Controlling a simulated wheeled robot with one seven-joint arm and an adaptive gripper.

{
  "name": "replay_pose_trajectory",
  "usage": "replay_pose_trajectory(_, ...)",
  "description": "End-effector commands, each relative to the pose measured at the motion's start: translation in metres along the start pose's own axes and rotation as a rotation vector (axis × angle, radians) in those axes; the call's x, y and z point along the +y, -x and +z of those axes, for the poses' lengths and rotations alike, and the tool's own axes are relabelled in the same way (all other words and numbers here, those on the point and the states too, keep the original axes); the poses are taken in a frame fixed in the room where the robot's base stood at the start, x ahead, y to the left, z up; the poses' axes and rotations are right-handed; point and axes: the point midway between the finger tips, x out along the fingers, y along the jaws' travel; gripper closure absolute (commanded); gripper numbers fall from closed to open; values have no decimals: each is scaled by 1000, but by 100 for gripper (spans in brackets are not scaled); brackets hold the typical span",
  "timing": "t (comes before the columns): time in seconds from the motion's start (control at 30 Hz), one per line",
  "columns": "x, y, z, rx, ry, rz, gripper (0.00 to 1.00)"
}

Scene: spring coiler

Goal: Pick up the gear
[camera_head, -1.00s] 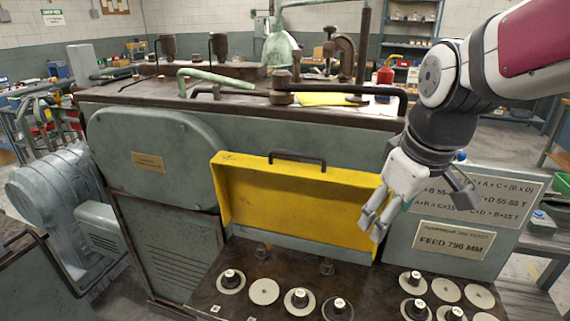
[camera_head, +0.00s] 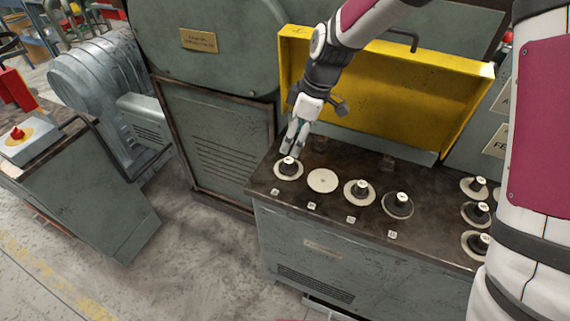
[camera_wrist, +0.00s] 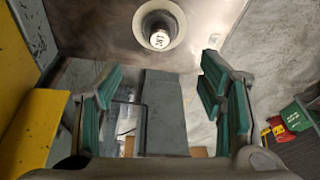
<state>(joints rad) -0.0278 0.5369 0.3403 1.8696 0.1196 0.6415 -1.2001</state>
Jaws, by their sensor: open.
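Several pale round gears stand on the dark top of the machine bench. The leftmost gear (camera_head: 288,169) has a dark hub with a white tag on top. My gripper (camera_head: 294,140) is just above and behind this gear, pointing down. In the wrist view a gear (camera_wrist: 160,26) lies at the top centre, beyond the fingertips. My gripper (camera_wrist: 160,85) is open there, with green pads apart and nothing between them. To the right are a flat gear without a hub (camera_head: 322,181) and two hubbed gears (camera_head: 360,192) (camera_head: 398,205).
A yellow open cover (camera_head: 390,90) stands close behind the gears, along the back of the bench top (camera_head: 300,190). More hubbed gears (camera_head: 477,213) are at the right, partly behind my arm. Small white tags lie along the front edge.

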Motion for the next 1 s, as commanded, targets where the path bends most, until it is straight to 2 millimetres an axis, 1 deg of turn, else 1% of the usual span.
replay_pose_trajectory(0.03,-1,-11,0,-2,0,-4,37)
replay_pose_trajectory(0.1,-1,-23,1,-2,-1,-4,37)
replay_pose_trajectory(0.2,-1,-35,1,-2,-1,-2,37)
replay_pose_trajectory(0.37,0,-43,1,-1,-1,0,37)
replay_pose_trajectory(0.47,-1,-52,4,-2,-2,-2,37)
replay_pose_trajectory(0.6,-2,-72,10,-2,-3,-3,37)
replay_pose_trajectory(0.7,-1,-85,9,-1,-1,-1,37)
replay_pose_trajectory(0.8,-1,-92,10,-2,-2,0,37)
replay_pose_trajectory(1.0,0,-94,10,-1,-2,2,37)
